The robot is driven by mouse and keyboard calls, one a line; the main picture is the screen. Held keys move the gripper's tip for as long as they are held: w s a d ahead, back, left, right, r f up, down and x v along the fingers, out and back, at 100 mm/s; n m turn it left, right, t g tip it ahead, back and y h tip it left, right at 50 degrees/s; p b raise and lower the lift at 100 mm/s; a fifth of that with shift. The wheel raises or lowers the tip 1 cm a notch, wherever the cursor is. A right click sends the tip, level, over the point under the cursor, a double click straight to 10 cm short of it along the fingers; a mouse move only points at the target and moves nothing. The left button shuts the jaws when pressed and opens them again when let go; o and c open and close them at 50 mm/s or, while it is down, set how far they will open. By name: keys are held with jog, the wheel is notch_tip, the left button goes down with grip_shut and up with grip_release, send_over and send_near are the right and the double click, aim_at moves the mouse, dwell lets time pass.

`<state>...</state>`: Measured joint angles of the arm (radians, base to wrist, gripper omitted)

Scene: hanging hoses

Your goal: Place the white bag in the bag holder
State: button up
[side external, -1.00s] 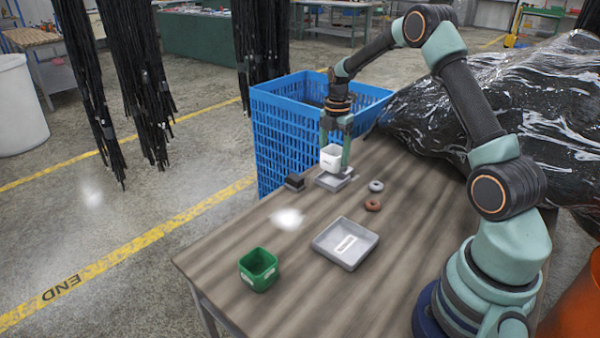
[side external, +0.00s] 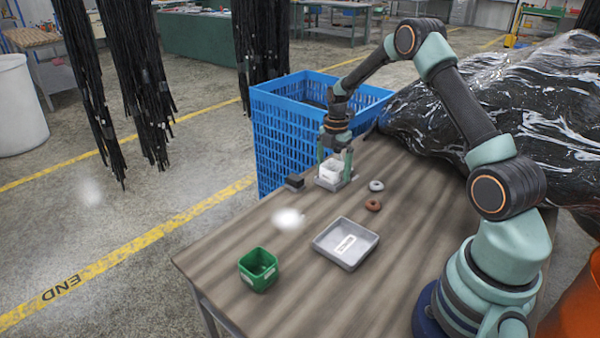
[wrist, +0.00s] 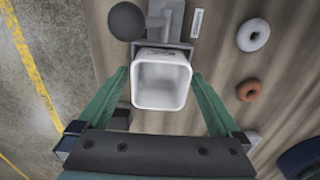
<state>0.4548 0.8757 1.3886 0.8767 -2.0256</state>
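The white bag (side external: 331,171) is a small, open-topped, box-like container, upright and seemingly empty in the wrist view (wrist: 161,82). It sits low over the grey bag holder (side external: 347,182), whose base mostly hides beneath it. The holder's grey upright part (wrist: 175,18) shows beyond the bag in the wrist view, beside a dark ball (wrist: 127,21). My gripper (side external: 334,163) points down over the bag, with a green finger on each side of it. The fingertips lie very close to the bag's sides; whether they touch is unclear. Where the bag's bottom rests is hidden.
A white ring (side external: 376,186) and a brown ring (side external: 372,205) lie to the right. A grey tray (side external: 374,250) and a green bin (side external: 247,277) stand nearer. The blue crate (side external: 283,145) is behind the table.

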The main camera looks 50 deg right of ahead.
jog(key=shift+r, duration=0.1)
jog(key=s+a+r+m+t, duration=0.1)
jog(key=a+r+m, duration=0.3)
jog(key=r, duration=1.3)
jog(key=s+a+r+m+t, duration=0.2)
jog(key=s+a+m, duration=0.5)
jog(key=a, duration=0.2)
jog(key=s+a+r+m+t, duration=0.2)
jog(key=s+a+r+m, duration=0.1)
jog(key=s+a+m, duration=0.4)
jog(key=shift+s+a+r+t, duration=0.3)
jog(key=shift+s+a, duration=0.45)
jog(key=shift+a, duration=0.25)
